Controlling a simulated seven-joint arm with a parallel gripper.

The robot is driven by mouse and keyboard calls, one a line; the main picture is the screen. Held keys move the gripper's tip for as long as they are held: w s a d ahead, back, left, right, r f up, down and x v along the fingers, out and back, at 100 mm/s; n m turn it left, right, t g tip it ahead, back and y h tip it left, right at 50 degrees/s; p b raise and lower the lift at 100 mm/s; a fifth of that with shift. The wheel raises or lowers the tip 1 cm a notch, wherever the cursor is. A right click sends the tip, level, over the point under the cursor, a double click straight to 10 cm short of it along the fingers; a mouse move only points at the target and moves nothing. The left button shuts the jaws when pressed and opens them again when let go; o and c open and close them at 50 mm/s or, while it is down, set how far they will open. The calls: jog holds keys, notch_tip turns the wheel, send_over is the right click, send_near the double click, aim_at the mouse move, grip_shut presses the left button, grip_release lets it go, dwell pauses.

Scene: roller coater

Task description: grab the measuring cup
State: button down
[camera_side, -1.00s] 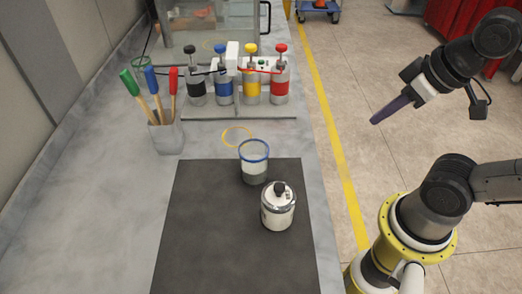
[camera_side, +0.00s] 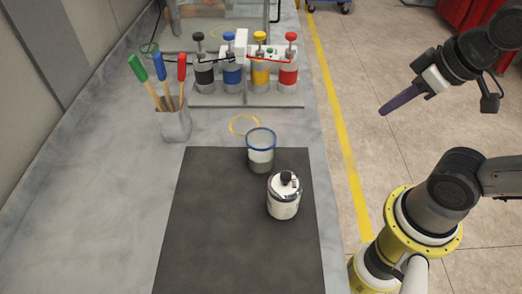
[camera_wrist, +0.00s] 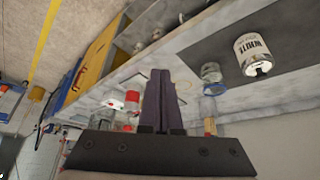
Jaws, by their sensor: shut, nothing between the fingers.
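The measuring cup (camera_side: 261,152) is a clear cup with a blue rim and a greyish lower part. It stands upright near the far edge of the dark mat (camera_side: 220,230), just behind a white can (camera_side: 284,199). My gripper (camera_side: 383,112) is shut and empty, up at the right over the floor, well apart from the cup. In the wrist view the closed dark fingers (camera_wrist: 161,75) point into the scene. A small clear vessel, probably the cup, shows right of them, with the white can (camera_wrist: 252,52) further right.
A holder (camera_side: 174,126) with several coloured-handled tools stands left of the mat. Several pump bottles (camera_side: 246,77) stand in a row at the back. A yellow ring (camera_side: 244,124) lies on the grey table (camera_side: 120,190). The mat's front is clear.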

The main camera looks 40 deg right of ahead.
grip_release()
dwell(0.5)
jog(key=w+a+r+m+y, duration=0.25)
jog(key=w+m, duration=0.25)
jog(key=m, duration=0.7)
jog(key=m+g+y, duration=0.2)
jog(key=m+g, duration=0.1)
jog(key=m, duration=0.8)
send_over(265, 132)
jog(key=s+d, duration=0.2)
notch_tip(265, 132, down, 3)
jog(key=shift+g+h, duration=0.25)
jog(key=shift+g, duration=0.15)
jog(key=x, duration=0.9)
jog(key=shift+s+a+f, duration=0.15)
jog(key=shift+s+f, duration=0.05)
jog(key=shift+s, duration=0.15)
jog(key=shift+x, duration=3.15)
